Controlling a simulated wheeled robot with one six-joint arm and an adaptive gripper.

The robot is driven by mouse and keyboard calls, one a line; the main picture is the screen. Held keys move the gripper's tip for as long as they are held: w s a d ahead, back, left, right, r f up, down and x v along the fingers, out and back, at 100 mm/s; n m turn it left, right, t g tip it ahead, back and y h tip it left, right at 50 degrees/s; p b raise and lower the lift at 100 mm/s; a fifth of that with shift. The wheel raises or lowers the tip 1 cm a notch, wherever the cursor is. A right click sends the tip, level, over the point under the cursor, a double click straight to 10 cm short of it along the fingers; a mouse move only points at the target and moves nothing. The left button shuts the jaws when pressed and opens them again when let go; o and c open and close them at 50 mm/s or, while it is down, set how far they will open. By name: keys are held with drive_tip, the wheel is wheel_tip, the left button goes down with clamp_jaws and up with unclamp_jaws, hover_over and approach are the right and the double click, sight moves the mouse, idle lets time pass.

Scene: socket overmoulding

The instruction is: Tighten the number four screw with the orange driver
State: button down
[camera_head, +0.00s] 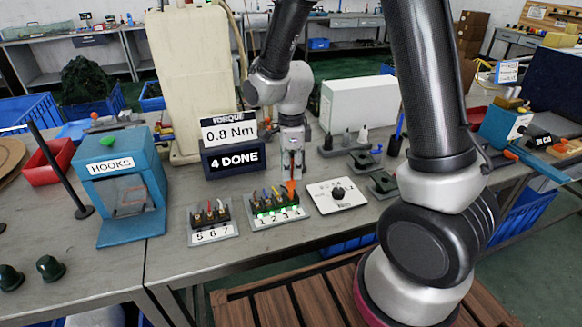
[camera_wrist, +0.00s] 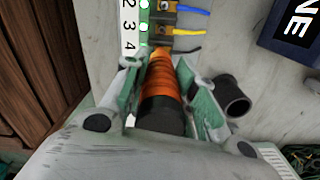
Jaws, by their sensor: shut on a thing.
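My gripper (camera_head: 292,168) is shut on the orange driver (camera_head: 291,187), which points down at the right end of the terminal block (camera_head: 262,223) numbered 1 to 4. In the wrist view the driver (camera_wrist: 162,78) has an orange ribbed handle and a black end, held between both fingers of my gripper (camera_wrist: 160,85). Its tip is at the block beside the number 4. The handle and fingers hide the tip and the number four screw, so contact cannot be told. Green-lit spots show beside 2 and 3. The display (camera_head: 233,158) reads "0.8 Nm" and "4 DONE".
A second block (camera_head: 213,236) numbered 5 to 7 stands left of the first. A white dial panel (camera_head: 337,197) is close on the right. The blue HOOKS box (camera_head: 117,190) stands left.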

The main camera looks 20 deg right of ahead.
drive_tip(key=shift+r, duration=2.5)
